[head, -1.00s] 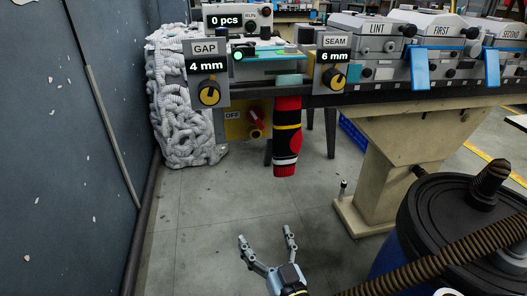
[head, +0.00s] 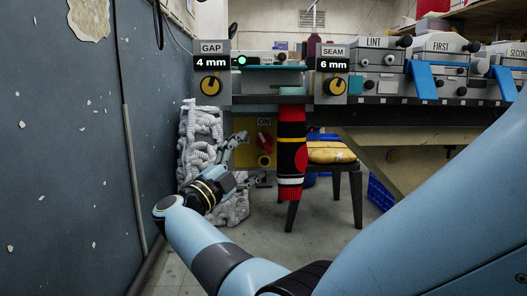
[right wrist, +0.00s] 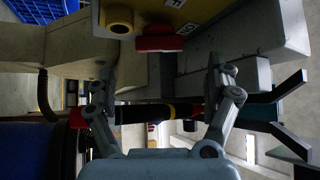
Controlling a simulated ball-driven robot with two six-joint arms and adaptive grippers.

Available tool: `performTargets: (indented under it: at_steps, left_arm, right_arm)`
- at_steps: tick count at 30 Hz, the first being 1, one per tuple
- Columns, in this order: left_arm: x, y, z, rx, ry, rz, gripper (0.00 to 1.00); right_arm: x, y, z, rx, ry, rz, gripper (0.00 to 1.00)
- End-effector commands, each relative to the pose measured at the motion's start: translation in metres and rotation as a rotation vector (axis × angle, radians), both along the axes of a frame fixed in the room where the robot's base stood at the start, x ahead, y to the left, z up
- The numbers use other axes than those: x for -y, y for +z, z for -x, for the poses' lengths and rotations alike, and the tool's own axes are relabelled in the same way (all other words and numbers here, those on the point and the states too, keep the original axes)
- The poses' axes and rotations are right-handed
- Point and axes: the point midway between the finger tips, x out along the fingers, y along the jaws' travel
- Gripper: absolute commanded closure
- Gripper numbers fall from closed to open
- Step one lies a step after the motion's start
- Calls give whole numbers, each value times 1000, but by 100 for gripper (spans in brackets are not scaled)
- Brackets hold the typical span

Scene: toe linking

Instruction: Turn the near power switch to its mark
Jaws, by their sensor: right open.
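The power switch (head: 265,143) is a red handle on a yellow panel (head: 272,126) under the machine, with an ON label (head: 264,123) above it. The handle appears slanted. My right gripper (head: 253,158) is open just left of and around the front of the panel, partly covering its left side. In the right wrist view the red switch (right wrist: 160,39) lies beyond the open fingers (right wrist: 162,72), apart from them. A yellow round knob (right wrist: 118,19) is beside it. My left gripper is not in view.
A striped black and red sock (head: 291,155) hangs right of the panel. The GAP dial (head: 210,86) and SEAM dial (head: 334,86) are above. A stool (head: 345,168) stands behind. Pale coiled material (head: 200,130) and a blue wall (head: 60,150) are at left.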

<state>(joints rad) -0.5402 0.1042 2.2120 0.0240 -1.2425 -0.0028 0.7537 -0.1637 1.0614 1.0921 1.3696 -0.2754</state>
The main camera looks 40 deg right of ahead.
Motion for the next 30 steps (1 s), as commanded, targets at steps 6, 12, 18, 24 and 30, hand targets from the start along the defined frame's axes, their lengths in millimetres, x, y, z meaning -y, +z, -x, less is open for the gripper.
performTargets:
  at_steps: [6, 12, 18, 24, 30]
  left_arm:
    - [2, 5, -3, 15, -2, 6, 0]
    - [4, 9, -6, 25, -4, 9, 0]
    - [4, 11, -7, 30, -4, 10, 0]
    - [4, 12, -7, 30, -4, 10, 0]
    - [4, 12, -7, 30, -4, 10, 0]
  right_arm:
    - [38, 12, -11, -2, -1, 4, 13]
    - [55, 18, -16, -2, 0, 3, 13]
    - [58, 19, -17, -2, 1, 1, 13]
    - [58, 19, -17, -3, 0, 2, 25]
    - [57, 19, -17, -3, 0, 2, 51]
